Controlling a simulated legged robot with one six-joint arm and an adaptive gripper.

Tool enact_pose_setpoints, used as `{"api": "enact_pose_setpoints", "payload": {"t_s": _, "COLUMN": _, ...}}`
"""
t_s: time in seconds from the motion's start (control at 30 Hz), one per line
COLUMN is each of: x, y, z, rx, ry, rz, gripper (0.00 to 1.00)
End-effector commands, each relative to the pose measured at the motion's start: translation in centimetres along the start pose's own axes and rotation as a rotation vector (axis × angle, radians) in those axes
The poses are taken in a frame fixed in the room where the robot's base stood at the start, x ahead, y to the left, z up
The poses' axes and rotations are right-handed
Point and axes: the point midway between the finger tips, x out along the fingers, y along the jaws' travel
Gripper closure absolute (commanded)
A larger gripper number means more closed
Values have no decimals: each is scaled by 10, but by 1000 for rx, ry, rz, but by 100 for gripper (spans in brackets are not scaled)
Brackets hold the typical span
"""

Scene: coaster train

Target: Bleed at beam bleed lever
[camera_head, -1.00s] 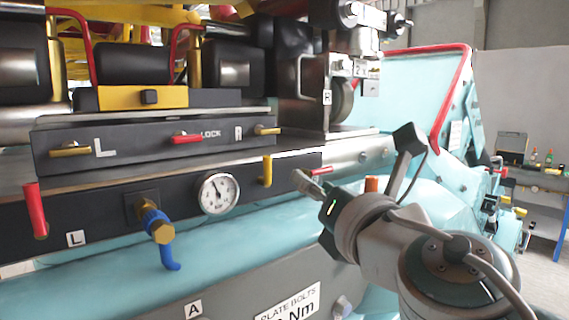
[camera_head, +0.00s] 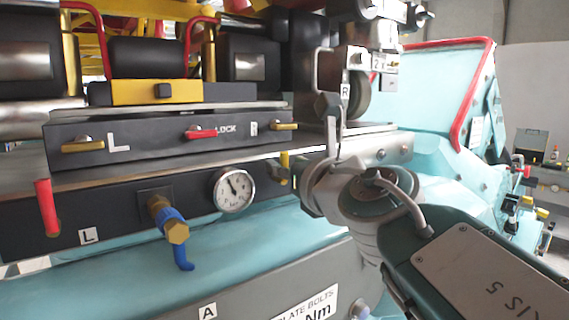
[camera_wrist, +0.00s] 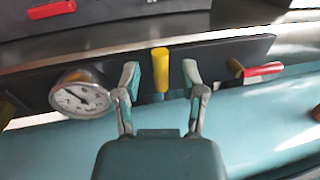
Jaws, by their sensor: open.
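A yellow lever (camera_wrist: 160,68) sticks out of the dark beam (camera_wrist: 225,55), just right of the pressure gauge (camera_wrist: 80,95); no label names it as the bleed lever. In the wrist view my gripper (camera_wrist: 161,78) is open, with one finger on each side of this lever. The lever stands between the fingertips with a gap on both sides. In the head view the lever (camera_head: 285,160) shows only partly beside my wrist, and the fingers are mostly hidden. The gauge (camera_head: 233,190) is clear there.
A red handle (camera_wrist: 262,70) sits on the beam right of my gripper. Another red handle (camera_head: 46,208) and a brass valve with blue hose (camera_head: 172,228) are farther left. Above are yellow L and R levers and a red LOCK lever (camera_head: 201,133). Teal bodywork lies below.

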Motion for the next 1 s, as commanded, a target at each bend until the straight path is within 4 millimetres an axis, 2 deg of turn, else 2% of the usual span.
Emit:
{"api": "enact_pose_setpoints", "payload": {"t_s": 0.13, "x": 11, "y": 0, "z": 0, "rx": 0, "ry": 0, "rz": -1, "gripper": 47}}
{"api": "enact_pose_setpoints", "payload": {"t_s": 0.43, "x": 13, "y": 0, "z": 0, "rx": 0, "ry": 0, "rz": -1, "gripper": 47}}
{"api": "enact_pose_setpoints", "payload": {"t_s": 0.53, "x": 13, "y": 0, "z": 0, "rx": 0, "ry": 0, "rz": -1, "gripper": 91}}
{"api": "enact_pose_setpoints", "payload": {"t_s": 0.57, "x": 13, "y": 0, "z": 0, "rx": 0, "ry": 0, "rz": -1, "gripper": 100}}
{"api": "enact_pose_setpoints", "payload": {"t_s": 1.0, "x": 13, "y": -1, "z": 0, "rx": 23, "ry": 4, "rz": -1, "gripper": 100}}
